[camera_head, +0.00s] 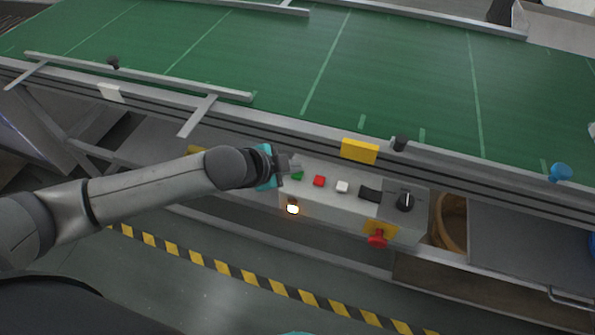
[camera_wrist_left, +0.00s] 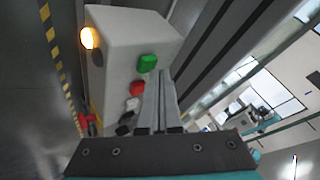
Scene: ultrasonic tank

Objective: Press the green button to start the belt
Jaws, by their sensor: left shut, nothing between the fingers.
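The green button (camera_head: 298,176) is at the left end of the control box (camera_head: 330,204), on the belt's front side. It also shows in the left wrist view (camera_wrist_left: 147,63), just beyond my fingertips. My left gripper (camera_head: 294,163) is shut and empty, with its fingertips close to the green button. In the left wrist view the shut fingers (camera_wrist_left: 160,76) point towards the box, and I cannot tell whether they touch the button. The green conveyor belt (camera_head: 300,60) lies behind the box. My right gripper is not in view.
A red button (camera_head: 319,181), a white button (camera_head: 342,187), a black knob (camera_head: 405,201) and a red emergency stop (camera_head: 377,238) sit on the box. A lamp (camera_head: 292,209) glows orange on its front. The belt's metal side rail (camera_head: 290,128) runs just behind the box.

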